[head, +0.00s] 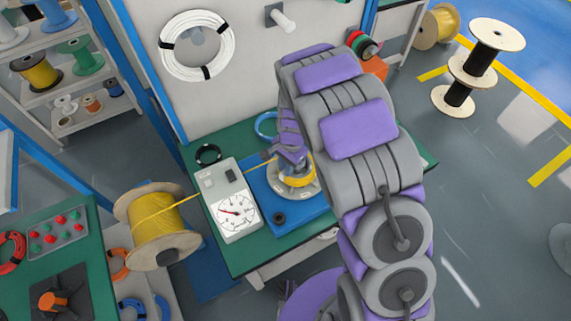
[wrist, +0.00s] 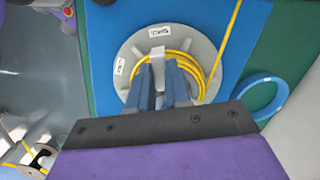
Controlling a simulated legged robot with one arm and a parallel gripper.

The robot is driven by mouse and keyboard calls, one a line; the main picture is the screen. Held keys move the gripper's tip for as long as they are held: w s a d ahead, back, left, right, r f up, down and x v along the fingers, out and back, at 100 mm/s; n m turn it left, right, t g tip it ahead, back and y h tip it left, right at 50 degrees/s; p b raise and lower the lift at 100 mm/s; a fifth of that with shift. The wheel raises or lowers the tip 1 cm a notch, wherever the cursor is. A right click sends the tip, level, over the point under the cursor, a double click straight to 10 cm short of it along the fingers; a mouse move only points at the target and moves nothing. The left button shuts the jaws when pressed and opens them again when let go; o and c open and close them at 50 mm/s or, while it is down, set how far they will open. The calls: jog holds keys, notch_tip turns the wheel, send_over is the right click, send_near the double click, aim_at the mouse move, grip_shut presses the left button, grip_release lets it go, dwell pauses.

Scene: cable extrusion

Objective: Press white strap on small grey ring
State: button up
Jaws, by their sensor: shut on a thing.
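A round grey disc (wrist: 125,55) with small white labels lies on a blue base plate, and a coil of yellow cable (wrist: 187,62) is wound on it. My gripper (wrist: 158,80) is over the coil with its two blue-grey fingers close together. A pale strip that looks like the white strap (wrist: 157,54) shows between and just beyond the fingertips, across the yellow coil. In the head view my gripper (head: 291,157) is above the coil (head: 298,180). I cannot make out the small grey ring apart from the disc; the fingers and my wrist hide part of the coil.
Yellow cable runs from a wooden spool (head: 157,222) past a grey meter box (head: 229,198) to the coil. A blue ring (wrist: 264,97) lies on the green table beside the blue plate. A black ring (head: 208,154) lies behind the meter. A panel stands behind the table.

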jog(key=shift+f, duration=1)
jog(key=shift+f, duration=0.6)
dwell(1.4)
jog(key=o, duration=0.9)
jog(key=shift+r+p, duration=1.8)
jog(key=shift+r, duration=2.25)
